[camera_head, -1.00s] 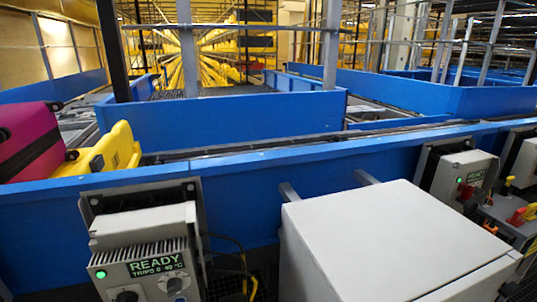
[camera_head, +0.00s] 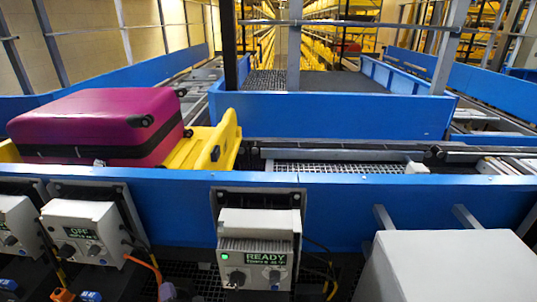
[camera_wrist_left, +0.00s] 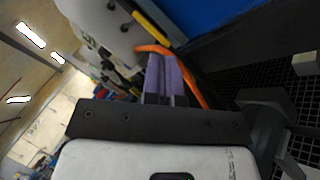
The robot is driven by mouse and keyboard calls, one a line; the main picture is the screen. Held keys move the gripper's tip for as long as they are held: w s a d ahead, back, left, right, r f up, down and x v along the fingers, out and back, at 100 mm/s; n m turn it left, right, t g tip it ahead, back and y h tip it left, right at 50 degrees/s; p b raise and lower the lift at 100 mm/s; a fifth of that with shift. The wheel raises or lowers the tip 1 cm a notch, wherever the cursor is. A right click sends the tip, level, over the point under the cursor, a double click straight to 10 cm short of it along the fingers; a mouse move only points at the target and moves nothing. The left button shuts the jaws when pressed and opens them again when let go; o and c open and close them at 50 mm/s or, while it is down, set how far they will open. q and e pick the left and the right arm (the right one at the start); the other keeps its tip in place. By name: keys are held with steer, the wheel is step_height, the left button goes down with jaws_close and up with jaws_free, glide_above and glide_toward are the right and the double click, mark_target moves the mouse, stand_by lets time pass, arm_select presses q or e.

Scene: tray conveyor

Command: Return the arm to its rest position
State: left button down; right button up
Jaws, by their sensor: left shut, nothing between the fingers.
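My left gripper (camera_wrist_left: 160,75) shows in the left wrist view, its pale purple-grey fingers close together with nothing between them. Its dark mounting bar lies across the lower middle of that view. An orange cable (camera_wrist_left: 190,70) passes just behind or beside the fingers; I cannot tell whether they touch. I cannot make out either gripper in the head view, and my right gripper shows in neither view. In the head view, a magenta suitcase (camera_head: 100,115) with a black band lies on a yellow tray (camera_head: 222,140) on the conveyor at the left.
A blue conveyor side wall (camera_head: 340,205) runs across the head view. A control box reading READY (camera_head: 255,250) hangs on it in the middle. Another reading OFF (camera_head: 85,232) hangs at the left. A large grey cabinet (camera_head: 450,268) stands at the lower right. Metal grating shows below.

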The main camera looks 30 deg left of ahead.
arm_select(q)
steer(key=w+d+r+m+t+h+p, duration=0.3)
steer(key=d+r+m+t+h+p, duration=0.15)
steer(key=r+m, duration=0.3)
steer(key=w+d+r+m+t+h+p, duration=0.3)
steer(key=d+r+m+h+p, duration=0.25)
steer(key=r+m, duration=0.2)
steer(key=s+d+r+m+g+h+p, duration=0.3)
steer(key=d+r+m+h+p, duration=0.6)
steer(key=p, duration=0.3)
steer(key=s+d+r+m+g+p, duration=0.5)
steer(key=s+r+m+p, duration=0.2)
steer(key=s+r+p, duration=0.2)
steer(key=s+d+r+m+g+p, duration=0.6)
steer(key=s+r+m+p, duration=0.1)
steer(key=s+r+p, duration=0.2)
steer(key=shift+s+d+r+p, duration=0.15)
steer(key=shift+s+d+p, duration=0.1)
steer(key=shift+s+p, duration=0.8)
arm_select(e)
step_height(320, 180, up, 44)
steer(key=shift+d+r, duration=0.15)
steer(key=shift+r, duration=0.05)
arm_select(q)
steer(key=shift+s, duration=0.1)
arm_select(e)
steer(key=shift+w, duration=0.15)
